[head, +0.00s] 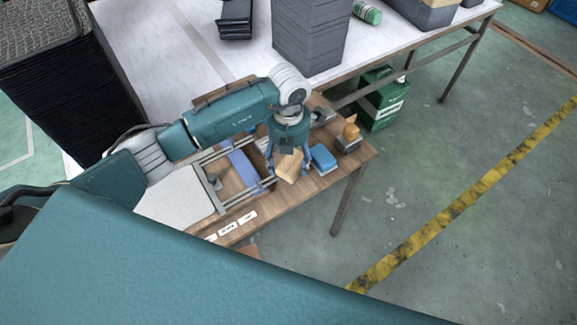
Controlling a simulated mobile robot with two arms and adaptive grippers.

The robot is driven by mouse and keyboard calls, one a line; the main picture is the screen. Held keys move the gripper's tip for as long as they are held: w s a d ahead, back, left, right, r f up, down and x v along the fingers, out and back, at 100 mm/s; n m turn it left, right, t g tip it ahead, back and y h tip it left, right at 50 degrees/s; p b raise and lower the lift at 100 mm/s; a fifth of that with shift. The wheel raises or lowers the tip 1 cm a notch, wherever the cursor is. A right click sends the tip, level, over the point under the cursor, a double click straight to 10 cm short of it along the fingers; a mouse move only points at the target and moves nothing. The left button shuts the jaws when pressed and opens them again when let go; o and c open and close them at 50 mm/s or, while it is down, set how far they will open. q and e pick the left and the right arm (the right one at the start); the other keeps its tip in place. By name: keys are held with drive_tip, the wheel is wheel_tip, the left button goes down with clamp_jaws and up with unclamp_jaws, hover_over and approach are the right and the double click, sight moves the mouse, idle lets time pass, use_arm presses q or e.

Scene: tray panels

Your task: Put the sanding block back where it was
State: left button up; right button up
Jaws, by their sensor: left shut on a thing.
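My left gripper (289,162) reaches down over the wooden table (345,165), its fingers on either side of a tan block (290,170). It is shut on this block, which looks like the sanding block, though it is small and partly covered by the fingers. I cannot tell whether the block touches the table. A tray with metal rails (232,203) and a blue-lilac panel (243,167) lies just left of the gripper. My right gripper is not in view.
A blue box-like item (323,157) sits close to the right of the gripper. An orange object (351,130) stands on a grey base near the table's right corner. White labels (228,228) lie along the front edge. A green container (384,100) stands behind.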

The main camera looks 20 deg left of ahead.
sight(289, 168)
use_arm(q)
wheel_tip(289, 168, down, 4)
drive_tip(key=shift+r+p, duration=0.15)
drive_tip(key=shift+p, duration=0.2)
drive_tip(key=shift+f, duration=0.35)
drive_tip(key=shift+f, duration=0.1)
drive_tip(key=o, duration=1)
drive_tip(key=shift+o, duration=0.2)
